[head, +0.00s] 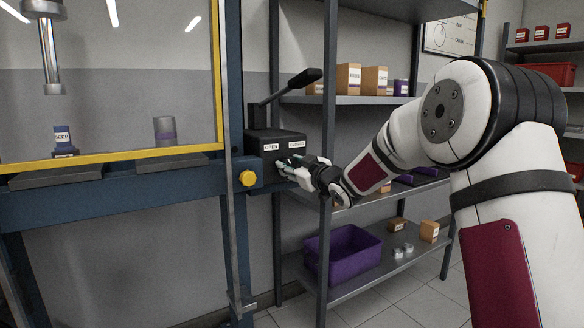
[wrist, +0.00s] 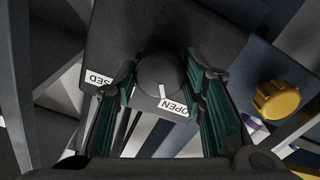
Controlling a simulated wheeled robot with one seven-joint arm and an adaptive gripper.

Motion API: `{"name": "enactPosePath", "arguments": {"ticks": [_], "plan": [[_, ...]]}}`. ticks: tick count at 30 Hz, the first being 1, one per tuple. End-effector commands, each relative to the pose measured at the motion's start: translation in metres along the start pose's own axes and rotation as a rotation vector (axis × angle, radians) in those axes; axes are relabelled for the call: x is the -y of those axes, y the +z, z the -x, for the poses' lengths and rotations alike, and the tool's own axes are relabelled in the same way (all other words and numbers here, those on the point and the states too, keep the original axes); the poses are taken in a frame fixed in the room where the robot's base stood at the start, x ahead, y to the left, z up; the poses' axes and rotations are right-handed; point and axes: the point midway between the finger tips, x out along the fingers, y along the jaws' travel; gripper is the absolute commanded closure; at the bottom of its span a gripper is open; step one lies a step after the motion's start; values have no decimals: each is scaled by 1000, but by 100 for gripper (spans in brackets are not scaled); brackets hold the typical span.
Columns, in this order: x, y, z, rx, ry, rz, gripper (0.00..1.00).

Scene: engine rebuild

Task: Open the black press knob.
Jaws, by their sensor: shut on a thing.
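The black press knob (wrist: 160,70) sits on a dark control box (head: 262,138) on the press frame. In the wrist view the knob is between the green-padded fingers of my gripper (wrist: 161,82), which is shut on it. The knob's short white mark points down in that view, towards the OPEN label (wrist: 172,107); the CLOSED label (wrist: 98,78) is partly cut off behind the left finger. In the head view my gripper (head: 290,166) is at the box's front face, below both labels, and hides the knob.
A black lever (head: 288,86) rises from the box. A yellow round knob (head: 248,178) is on the frame to its left. A yellow-edged press guard (head: 110,155) stands farther left. A shelf post (head: 328,150) is close beside my arm. A purple bin (head: 343,262) is low behind.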

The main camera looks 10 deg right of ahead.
Motion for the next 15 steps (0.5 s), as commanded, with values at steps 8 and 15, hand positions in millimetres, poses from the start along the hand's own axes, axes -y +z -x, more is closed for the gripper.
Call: {"name": "enactPosePath", "arguments": {"ticks": [8,15], "plan": [[0,1,0,2,-1,0,60],[0,0,0,1,0,-1,42]]}}
